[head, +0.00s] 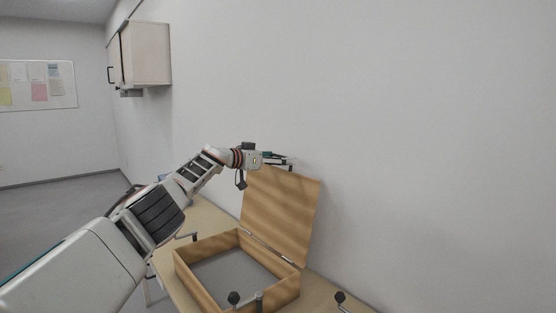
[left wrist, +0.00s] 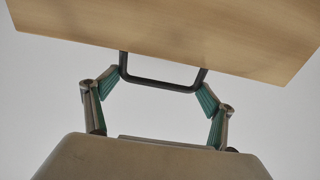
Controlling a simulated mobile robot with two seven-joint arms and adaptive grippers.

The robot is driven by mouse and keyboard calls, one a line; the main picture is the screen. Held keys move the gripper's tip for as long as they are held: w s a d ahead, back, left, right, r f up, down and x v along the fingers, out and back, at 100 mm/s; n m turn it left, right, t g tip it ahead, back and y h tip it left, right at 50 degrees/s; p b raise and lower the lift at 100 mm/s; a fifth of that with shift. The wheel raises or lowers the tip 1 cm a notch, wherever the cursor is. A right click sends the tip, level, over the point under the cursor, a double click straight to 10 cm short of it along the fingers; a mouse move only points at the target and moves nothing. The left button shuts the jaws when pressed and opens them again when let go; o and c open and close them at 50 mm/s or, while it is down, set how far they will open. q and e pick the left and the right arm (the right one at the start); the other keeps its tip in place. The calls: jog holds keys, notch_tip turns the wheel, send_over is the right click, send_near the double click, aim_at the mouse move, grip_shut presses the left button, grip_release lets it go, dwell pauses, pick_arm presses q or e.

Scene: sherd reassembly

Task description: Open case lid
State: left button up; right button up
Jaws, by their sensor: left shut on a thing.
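The wooden case (head: 205,243) sits on the table with its grey-floored inside showing. Its lid (head: 280,213) stands raised, roughly upright, on hinges along the side by the wall. My left gripper (head: 280,160) is at the lid's top edge. In the left wrist view, the lid (left wrist: 190,30) fills the top, and a dark handle (left wrist: 160,86) projects from its edge. The left gripper (left wrist: 165,93) has its green-padded fingers at both ends of this handle and is shut on it. The right gripper is not in view.
The table (head: 202,217) runs along a bare wall close behind the lid. A wall cabinet (head: 146,53) hangs at the far left, well away from the lid.

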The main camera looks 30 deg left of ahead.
pick_arm(q)
jog(key=shift+a+r, duration=0.15)
jog(key=shift+r, duration=0.45)
jog(key=o, duration=1.5)
jog(key=shift+o, duration=0.4)
jog(key=shift+s+f, duration=0.1)
jog(key=shift+f, duration=0.25)
jog(key=shift+r, duration=0.1)
jog(key=shift+s+a, duration=0.4)
jog(key=shift+s, duration=0.65)
jog(key=v, duration=0.9)
jog(key=shift+s+r, duration=0.2)
jog(key=shift+s, duration=0.15)
